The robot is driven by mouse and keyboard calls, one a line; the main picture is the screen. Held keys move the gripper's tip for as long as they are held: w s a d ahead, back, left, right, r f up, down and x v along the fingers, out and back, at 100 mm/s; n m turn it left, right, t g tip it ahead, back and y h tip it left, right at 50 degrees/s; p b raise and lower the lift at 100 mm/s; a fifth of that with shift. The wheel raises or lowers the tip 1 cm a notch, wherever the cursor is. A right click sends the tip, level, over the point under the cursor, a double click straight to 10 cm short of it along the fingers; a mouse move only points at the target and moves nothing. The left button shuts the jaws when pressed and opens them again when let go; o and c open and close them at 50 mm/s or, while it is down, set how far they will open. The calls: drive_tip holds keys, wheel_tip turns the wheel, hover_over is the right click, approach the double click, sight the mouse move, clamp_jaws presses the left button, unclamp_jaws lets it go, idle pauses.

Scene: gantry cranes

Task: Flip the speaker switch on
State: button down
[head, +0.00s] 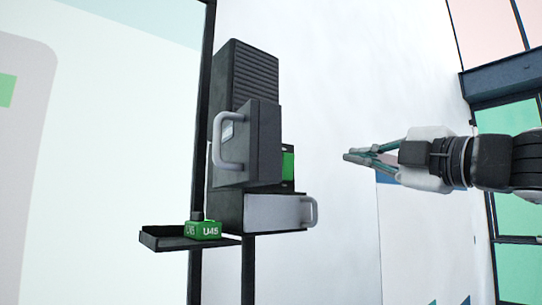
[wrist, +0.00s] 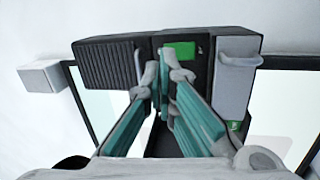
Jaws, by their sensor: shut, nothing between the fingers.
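A dark unit with a ribbed, grille-like section (head: 255,75) is mounted on a dark post in the head view. The ribbed section also shows at upper left in the wrist view (wrist: 110,66). A dark door with a pale handle (head: 262,145) stands out from its middle, partly covering a green panel (head: 288,165). The green panel shows more fully in the wrist view (wrist: 180,50). I cannot make out a speaker switch. My gripper (head: 347,157) is shut and empty, apart from the unit, to its right in the head view. In the wrist view its fingers hide part of the unit's middle.
A light grey door with a handle (head: 272,212) is at the unit's lower part. A green block marked U45 (head: 203,230) sits on a dark tray (head: 165,239) beside the post. A white box (wrist: 42,77) is left in the wrist view. Free space surrounds my gripper.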

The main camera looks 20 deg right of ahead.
sight(291, 155)
drive_tip(key=shift+s+a+f+n+g+y, duration=0.1)
drive_tip(key=shift+s+a+n+g+y, duration=0.15)
drive_tip(key=shift+n+g+y, duration=0.25)
drive_tip(key=shift+s+a+n+g+y, duration=0.2)
drive_tip(key=shift+a+n+y, duration=0.1)
drive_tip(key=shift+n, duration=0.4)
drive_tip(key=x, duration=1.4)
